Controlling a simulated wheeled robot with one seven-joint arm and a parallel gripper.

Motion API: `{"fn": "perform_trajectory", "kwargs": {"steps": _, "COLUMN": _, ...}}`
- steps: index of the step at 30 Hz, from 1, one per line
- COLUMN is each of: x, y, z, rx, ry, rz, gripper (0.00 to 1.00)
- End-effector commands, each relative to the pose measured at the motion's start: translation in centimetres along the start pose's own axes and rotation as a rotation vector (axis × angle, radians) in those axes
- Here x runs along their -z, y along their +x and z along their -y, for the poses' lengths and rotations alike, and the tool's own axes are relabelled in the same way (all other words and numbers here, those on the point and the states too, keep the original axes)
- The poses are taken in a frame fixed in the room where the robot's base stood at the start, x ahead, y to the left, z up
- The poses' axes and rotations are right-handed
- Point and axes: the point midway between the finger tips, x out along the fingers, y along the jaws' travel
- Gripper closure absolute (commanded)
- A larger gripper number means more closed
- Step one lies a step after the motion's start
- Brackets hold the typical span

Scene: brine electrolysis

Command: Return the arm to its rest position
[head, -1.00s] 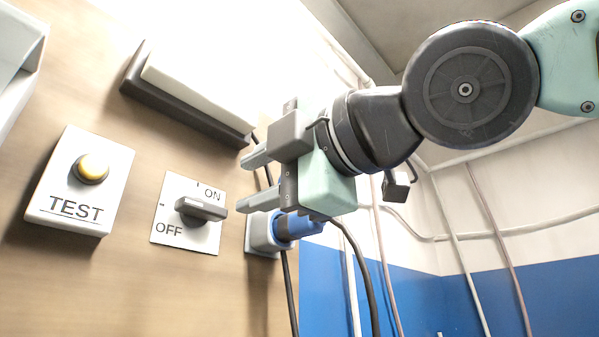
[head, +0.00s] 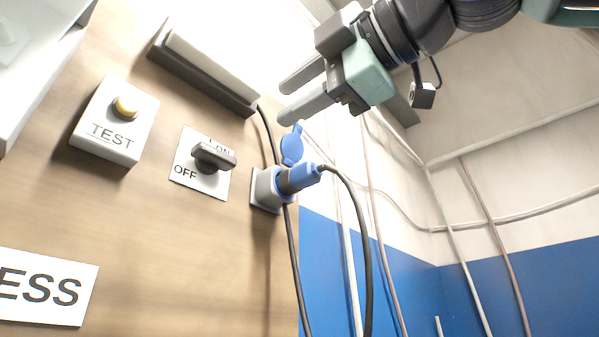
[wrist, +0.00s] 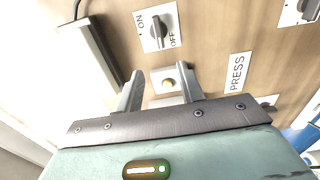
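My gripper (head: 303,90) is raised in front of the wooden panel (head: 190,250), at the upper middle of the head view. Its two grey fingers are apart with nothing between them, and they point left toward the panel. The fingers also show in the wrist view (wrist: 160,92), with the TEST button box (wrist: 168,80) seen between them. In the head view, my arm reaches in from the upper right. The rotary switch (head: 212,156) sits below and left of the fingers, and the gripper is clear of it.
The TEST box (head: 115,125) with a yellow button is at left. A blue plug (head: 300,178) with a black cable sits in a socket on the panel's right edge. A long white lamp-like bar (head: 210,65) is above. A PRESS label (wrist: 236,72) shows in the wrist view.

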Motion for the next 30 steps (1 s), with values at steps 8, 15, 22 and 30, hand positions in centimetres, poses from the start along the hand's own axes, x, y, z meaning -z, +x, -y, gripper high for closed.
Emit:
{"fn": "perform_trajectory", "kwargs": {"steps": 8, "x": 0.0, "y": -0.2, "z": 0.0, "rx": 0.001, "ry": 0.000, "rz": -0.001, "gripper": 0.62}}
{"fn": "perform_trajectory", "kwargs": {"steps": 15, "x": 0.0, "y": -0.2, "z": 0.0, "rx": 0.001, "ry": 0.000, "rz": -0.001, "gripper": 0.62}}
{"fn": "perform_trajectory", "kwargs": {"steps": 22, "x": 0.1, "y": 0.1, "z": 0.5, "rx": 0.012, "ry": 0.006, "rz": 0.000, "gripper": 0.62}}
{"fn": "perform_trajectory", "kwargs": {"steps": 30, "x": 0.6, "y": 4.8, "z": 13.1, "rx": 0.282, "ry": 0.210, "rz": 0.057, "gripper": 0.62}}
